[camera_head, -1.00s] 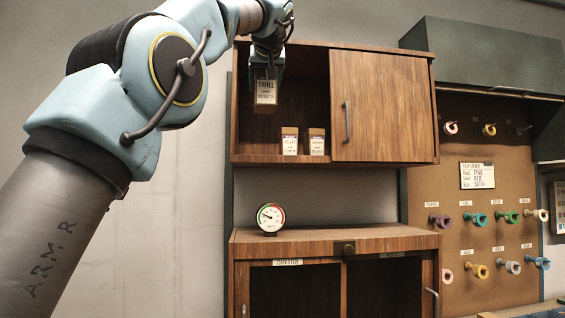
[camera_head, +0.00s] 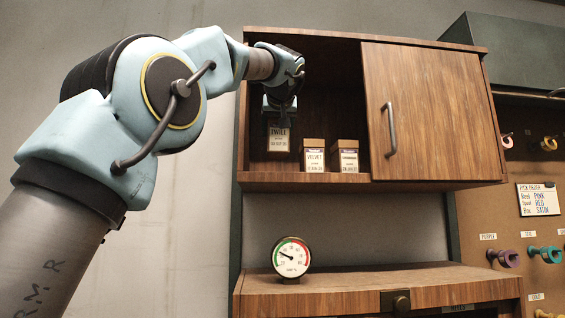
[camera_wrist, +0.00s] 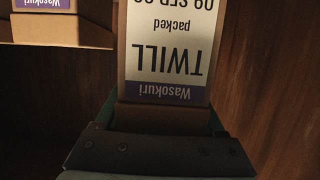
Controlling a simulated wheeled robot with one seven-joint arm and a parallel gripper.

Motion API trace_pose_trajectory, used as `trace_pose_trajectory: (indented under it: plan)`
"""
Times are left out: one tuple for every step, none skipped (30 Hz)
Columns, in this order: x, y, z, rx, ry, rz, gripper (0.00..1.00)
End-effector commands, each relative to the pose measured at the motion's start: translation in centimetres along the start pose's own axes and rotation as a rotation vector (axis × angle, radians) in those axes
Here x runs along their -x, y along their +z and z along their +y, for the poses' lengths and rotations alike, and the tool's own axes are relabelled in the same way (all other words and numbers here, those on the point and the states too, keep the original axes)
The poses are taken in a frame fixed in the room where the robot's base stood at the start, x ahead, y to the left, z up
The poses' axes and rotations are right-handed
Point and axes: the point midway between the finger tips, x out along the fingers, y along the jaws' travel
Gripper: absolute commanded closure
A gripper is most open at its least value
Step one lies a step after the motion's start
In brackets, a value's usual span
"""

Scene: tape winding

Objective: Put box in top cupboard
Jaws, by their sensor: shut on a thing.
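My gripper (camera_head: 279,112) is shut on a small box (camera_head: 279,140) with a white label reading TWILL. The box hangs below the fingers inside the open left part of the top cupboard (camera_head: 330,178). It is left of two other boxes there, and its bottom looks close to the shelf; I cannot tell whether it touches. In the wrist view the TWILL box (camera_wrist: 170,45) shows upside down, its label facing the camera. The cupboard's right part is covered by a wooden door (camera_head: 440,110) with a metal handle.
A VELVET box (camera_head: 314,157) and another labelled box (camera_head: 347,157) stand on the cupboard shelf. A round gauge (camera_head: 291,257) stands on the lower cabinet top (camera_head: 345,280). A pegboard with coloured spools (camera_head: 545,254) is at the right.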

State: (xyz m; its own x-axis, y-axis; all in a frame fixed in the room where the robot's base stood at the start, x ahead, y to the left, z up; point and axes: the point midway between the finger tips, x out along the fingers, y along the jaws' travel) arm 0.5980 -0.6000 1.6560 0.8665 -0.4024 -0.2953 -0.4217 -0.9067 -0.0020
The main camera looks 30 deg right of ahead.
Motion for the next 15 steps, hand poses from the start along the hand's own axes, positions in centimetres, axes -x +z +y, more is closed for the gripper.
trace_pose_trajectory:
  plan:
    - [-0.2,0.8,0.0,0.000,0.000,-0.001,0.94]
    - [-0.2,1.0,0.0,0.000,0.001,0.000,0.94]
    - [-0.3,1.2,0.0,0.000,0.001,0.000,0.94]
    - [-0.4,1.4,0.0,0.001,0.000,0.000,0.94]
    - [-0.4,1.4,0.0,0.001,0.000,0.001,0.94]
    - [-0.5,1.7,0.0,0.001,0.000,0.001,0.94]
    - [-0.6,2.0,0.0,0.000,0.000,0.001,0.94]
    - [-0.7,2.3,0.0,0.000,0.001,0.001,0.94]
    - [-0.8,2.9,0.0,0.000,0.001,-0.001,0.94]
    - [-0.9,3.3,0.0,0.000,0.001,-0.001,0.94]
    - [-1.1,3.6,0.0,-0.001,0.001,0.000,0.94]
    - [-1.2,4.1,0.0,0.000,0.000,-0.001,0.94]
    - [-1.3,4.4,0.0,0.000,0.000,0.000,0.94]
    - [-1.4,4.7,0.0,0.000,0.001,0.000,0.94]
    - [-1.5,4.9,0.0,0.001,0.001,0.000,0.94]
